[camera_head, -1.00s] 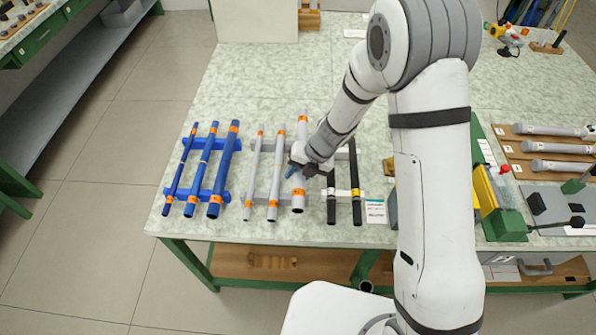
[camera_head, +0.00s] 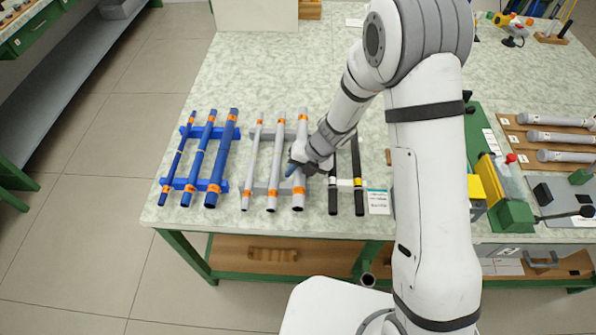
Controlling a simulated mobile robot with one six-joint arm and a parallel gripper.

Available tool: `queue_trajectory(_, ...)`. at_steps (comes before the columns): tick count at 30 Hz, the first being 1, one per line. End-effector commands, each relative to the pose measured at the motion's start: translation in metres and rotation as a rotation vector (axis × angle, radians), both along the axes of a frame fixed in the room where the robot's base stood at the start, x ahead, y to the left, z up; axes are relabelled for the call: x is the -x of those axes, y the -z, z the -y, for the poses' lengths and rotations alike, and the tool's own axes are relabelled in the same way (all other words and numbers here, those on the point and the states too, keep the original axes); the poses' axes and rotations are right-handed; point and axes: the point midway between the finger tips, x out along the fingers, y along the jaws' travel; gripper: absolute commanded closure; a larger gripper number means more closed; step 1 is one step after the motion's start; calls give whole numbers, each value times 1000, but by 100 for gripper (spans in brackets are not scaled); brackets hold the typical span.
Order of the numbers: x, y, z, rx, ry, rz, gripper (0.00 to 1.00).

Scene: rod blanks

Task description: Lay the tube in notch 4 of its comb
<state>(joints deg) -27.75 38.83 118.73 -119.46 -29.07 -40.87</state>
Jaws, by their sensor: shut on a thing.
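My gripper (camera_head: 298,168) is shut on a grey tube with orange bands (camera_head: 301,136), around its middle. The tube lies lengthwise at the right of two thinner grey tubes (camera_head: 250,180) (camera_head: 275,175), about parallel to them and with its near end about level with theirs. It is over the grey comb (camera_head: 262,190), whose bars show between the tubes. My gripper and wrist cover part of the tube and the comb's right side. I cannot tell whether the tube touches the notch bottoms, and no notch numbers are readable.
To the left, a blue comb (camera_head: 223,186) holds three blue tubes. A yellow and green device (camera_head: 505,195) stands farther right.

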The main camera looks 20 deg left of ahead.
Motion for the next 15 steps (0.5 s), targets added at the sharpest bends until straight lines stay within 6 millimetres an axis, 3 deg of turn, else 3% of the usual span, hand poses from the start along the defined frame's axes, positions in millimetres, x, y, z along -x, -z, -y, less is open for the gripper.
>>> queue_trajectory(15, 0, 12, 0, 1, 0, 0, 83)
